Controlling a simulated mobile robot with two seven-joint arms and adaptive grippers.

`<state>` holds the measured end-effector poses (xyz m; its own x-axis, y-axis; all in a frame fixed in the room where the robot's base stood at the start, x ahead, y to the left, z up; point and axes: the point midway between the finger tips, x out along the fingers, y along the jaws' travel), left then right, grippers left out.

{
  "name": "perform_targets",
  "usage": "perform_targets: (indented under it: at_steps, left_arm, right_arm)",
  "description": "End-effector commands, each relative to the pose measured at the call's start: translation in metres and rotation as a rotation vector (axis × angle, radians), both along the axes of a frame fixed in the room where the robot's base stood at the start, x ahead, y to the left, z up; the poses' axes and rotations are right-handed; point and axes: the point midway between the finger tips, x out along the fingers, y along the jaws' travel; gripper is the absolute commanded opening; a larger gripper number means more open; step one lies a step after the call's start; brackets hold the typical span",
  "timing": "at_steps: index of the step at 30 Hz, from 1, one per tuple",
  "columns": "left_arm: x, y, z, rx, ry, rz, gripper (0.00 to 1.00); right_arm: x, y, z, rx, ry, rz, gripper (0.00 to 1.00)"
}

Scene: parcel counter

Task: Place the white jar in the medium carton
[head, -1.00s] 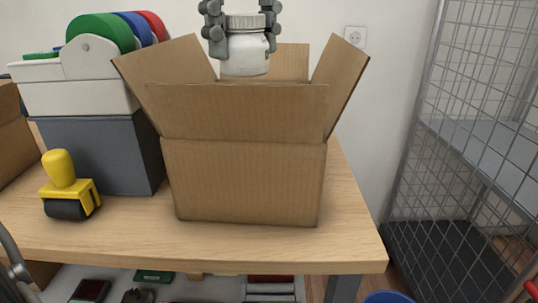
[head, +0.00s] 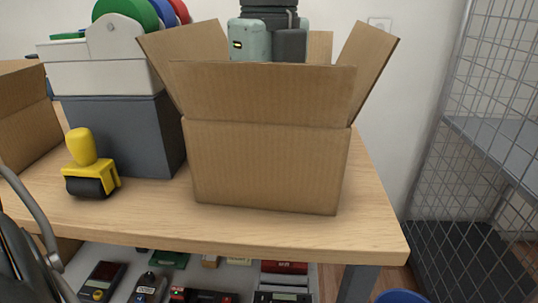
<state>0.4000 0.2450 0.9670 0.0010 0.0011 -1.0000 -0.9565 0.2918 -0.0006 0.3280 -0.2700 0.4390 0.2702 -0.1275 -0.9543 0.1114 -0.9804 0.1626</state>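The medium carton (head: 265,165) stands open on the wooden counter, its flaps spread outward. One gripper (head: 268,38) comes down from above, behind the raised front flap; I take it to be my right one, though its arm is out of view. Its dark wrist and pale green-grey body show, but its fingers are hidden by the carton. The white jar is out of sight behind the front flap, so whether the fingers still hold it cannot be seen. My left gripper is not seen.
A yellow stamp roller (head: 90,165) and a grey box (head: 122,135) stand left of the carton. Another carton (head: 25,118) is at far left. A wire mesh cage (head: 490,130) stands at right. A shelf with several small items lies below the counter.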

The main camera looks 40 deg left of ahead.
Motion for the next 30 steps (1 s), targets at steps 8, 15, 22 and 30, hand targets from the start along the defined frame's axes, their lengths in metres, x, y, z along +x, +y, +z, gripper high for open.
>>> perform_targets:
  at_steps: [8, 15, 22, 30]
  left_arm:
    - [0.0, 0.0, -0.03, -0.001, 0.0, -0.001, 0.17]
    - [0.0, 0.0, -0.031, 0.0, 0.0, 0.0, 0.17]
    - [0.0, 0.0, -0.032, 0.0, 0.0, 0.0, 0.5]
    - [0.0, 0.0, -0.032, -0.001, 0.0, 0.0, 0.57]
  right_arm:
    - [0.0, 0.001, 0.005, 0.0, -0.006, 0.001, 0.4]
    - [0.001, 0.001, 0.004, 0.0, -0.007, 0.001, 0.4]
    - [-0.002, 0.0, 0.01, -0.006, -0.002, 0.001, 0.4]
    - [0.001, -0.002, 0.014, -0.01, -0.012, 0.004, 0.4]
